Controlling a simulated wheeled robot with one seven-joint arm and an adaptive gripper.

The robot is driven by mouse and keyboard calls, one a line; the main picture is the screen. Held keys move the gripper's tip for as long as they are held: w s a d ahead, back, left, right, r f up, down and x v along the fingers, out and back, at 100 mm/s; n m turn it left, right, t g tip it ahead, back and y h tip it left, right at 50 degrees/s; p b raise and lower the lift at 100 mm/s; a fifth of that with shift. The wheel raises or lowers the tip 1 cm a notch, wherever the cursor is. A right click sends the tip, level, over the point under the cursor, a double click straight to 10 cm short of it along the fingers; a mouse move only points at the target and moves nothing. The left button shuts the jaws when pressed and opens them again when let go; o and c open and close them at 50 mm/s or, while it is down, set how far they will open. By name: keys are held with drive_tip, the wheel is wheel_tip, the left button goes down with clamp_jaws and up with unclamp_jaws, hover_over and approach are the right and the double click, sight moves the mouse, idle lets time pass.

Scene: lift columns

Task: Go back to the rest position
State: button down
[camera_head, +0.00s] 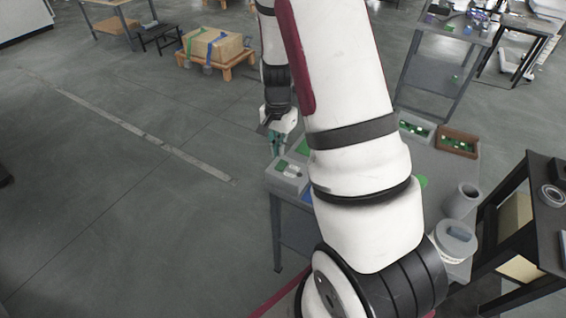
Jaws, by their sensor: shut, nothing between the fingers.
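My gripper (277,143) shows small and dark, pointing down at the left edge of the grey work table (440,168). It is shut, with nothing seen between the fingers. It hangs by a grey box (287,176) with a green part and light pieces in it, on the table's left end. Whether it is above the box or just behind it, I cannot tell. My white arm runs from the bottom right up past the top of the picture and hides the middle of the table.
On the table stand a white bin (416,127) and a brown bin (457,142) with green parts, a grey cup (462,200) and a white container (453,241). A dark table (548,215) stands close on the right. A boxed pallet (214,50) stands behind. The left floor is clear.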

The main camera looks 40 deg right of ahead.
drive_tip(key=shift+r, duration=0.7)
drive_tip(key=shift+a+r, duration=0.1)
drive_tip(key=s+a+r+n+t, duration=0.1)
drive_tip(key=s+a+r+n, duration=0.15)
drive_tip(key=a+r, duration=0.45)
drive_tip(key=s+a+r+n+t, duration=0.1)
drive_tip(key=a+r+n, duration=0.2)
drive_tip(key=r, duration=0.7)
drive_tip(key=s+a+r+n+t, duration=0.1)
drive_tip(key=s+a+r+n, duration=0.3)
drive_tip(key=s, duration=0.3)
drive_tip(key=s+a+r+n+t, duration=0.2)
drive_tip(key=s+a+r+n, duration=0.1)
drive_tip(key=s+r, duration=0.4)
drive_tip(key=shift+s+a+r+n, duration=0.35)
drive_tip(key=shift+s+n, duration=0.2)
drive_tip(key=shift+n, duration=0.2)
